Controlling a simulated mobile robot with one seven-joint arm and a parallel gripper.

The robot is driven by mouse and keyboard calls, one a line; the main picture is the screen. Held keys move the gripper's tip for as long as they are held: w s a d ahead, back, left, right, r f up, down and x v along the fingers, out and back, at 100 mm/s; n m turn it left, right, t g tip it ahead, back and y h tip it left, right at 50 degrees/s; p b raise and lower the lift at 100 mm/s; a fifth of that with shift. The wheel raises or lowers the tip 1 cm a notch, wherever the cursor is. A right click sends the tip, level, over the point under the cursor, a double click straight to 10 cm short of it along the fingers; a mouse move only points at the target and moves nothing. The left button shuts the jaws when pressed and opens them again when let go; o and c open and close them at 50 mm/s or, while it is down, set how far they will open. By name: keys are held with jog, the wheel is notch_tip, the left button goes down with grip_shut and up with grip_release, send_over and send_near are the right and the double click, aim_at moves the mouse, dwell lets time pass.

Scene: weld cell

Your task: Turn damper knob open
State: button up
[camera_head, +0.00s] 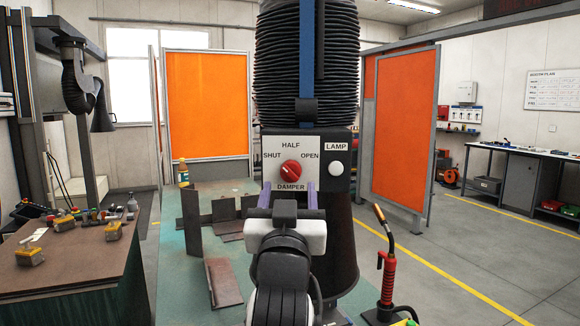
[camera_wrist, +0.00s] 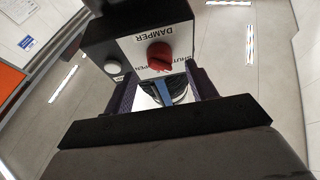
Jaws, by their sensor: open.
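The red damper knob (camera_head: 291,168) sits on a white panel (camera_head: 272,146) marked SHUT at left, HALF at top and OPEN at right. Its ridge seems to lean toward SHUT, but the mark is small. In the wrist view the knob (camera_wrist: 160,56) and its lettering appear upside down. My gripper (camera_head: 289,187) is open and empty, just below the knob in the head view, with its purple fingers spread apart. In the wrist view the fingers (camera_wrist: 161,75) reach toward the panel on either side of the knob's line. I see no contact with the knob.
A white LAMP button (camera_head: 336,168) sits right of the knob, on the dark box below a black ribbed hose (camera_head: 345,70). A workbench (camera_head: 70,262) with small parts stands at left. A red torch-like tool (camera_head: 387,270) stands at right. Orange screens stand behind.

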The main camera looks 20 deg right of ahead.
aim_at(290, 179)
jog(key=shift+p+x, duration=0.4)
jog(key=shift+x, duration=1.75)
jog(key=shift+c, duration=0.4)
jog(key=c, duration=0.9)
